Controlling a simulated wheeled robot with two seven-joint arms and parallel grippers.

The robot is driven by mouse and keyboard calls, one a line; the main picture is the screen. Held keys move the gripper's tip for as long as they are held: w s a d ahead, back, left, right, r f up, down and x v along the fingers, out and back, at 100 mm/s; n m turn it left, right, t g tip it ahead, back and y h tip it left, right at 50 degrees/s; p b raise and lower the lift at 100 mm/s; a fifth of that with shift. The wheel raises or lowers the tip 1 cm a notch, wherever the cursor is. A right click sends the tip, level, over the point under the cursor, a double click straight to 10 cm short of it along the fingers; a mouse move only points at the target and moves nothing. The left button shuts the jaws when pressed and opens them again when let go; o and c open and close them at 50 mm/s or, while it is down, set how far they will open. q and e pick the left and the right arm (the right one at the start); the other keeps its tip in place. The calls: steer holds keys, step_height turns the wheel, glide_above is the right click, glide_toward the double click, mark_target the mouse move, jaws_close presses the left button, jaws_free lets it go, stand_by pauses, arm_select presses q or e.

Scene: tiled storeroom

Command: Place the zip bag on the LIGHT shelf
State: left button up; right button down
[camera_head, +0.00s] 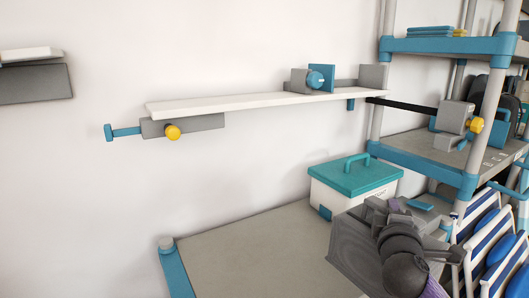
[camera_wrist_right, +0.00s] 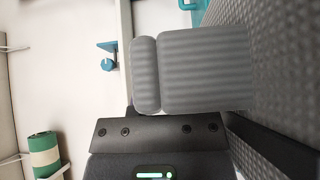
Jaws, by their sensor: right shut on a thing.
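The light shelf (camera_head: 250,104) is a long white board on the wall, across the middle of the head view. My right gripper (camera_head: 380,213) is low at the right, below the shelf and in front of the teal-lidded box. In the right wrist view the ribbed grey fingers (camera_wrist_right: 158,75) are close together, with the textured grey surface of the bag (camera_wrist_right: 285,70) along the right. The grip point itself is hidden. My left gripper is out of view.
A grey block with a teal disc (camera_head: 302,80) occupies the shelf's right end; its left and middle are clear. A white box with a teal lid (camera_head: 355,176) stands on the grey table (camera_head: 255,250). A grey-and-teal rack (camera_head: 440,148) stands at the right.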

steer(key=shift+s+a+f, duration=0.1)
steer(key=shift+s+a, duration=0.1)
steer(key=shift+a, duration=0.05)
steer(key=s+a+f+n+y, duration=0.2)
steer(key=s+a+f+y, duration=0.1)
steer(key=s, duration=0.7)
steer(key=s+a+f+n+t+y, duration=0.1)
steer(key=s+a+f+n+y, duration=0.1)
steer(key=s+a, duration=0.6)
steer(key=s+f+y, duration=0.1)
steer(key=s+f, duration=0.1)
steer(key=s, duration=0.1)
steer(key=shift+f, duration=0.4)
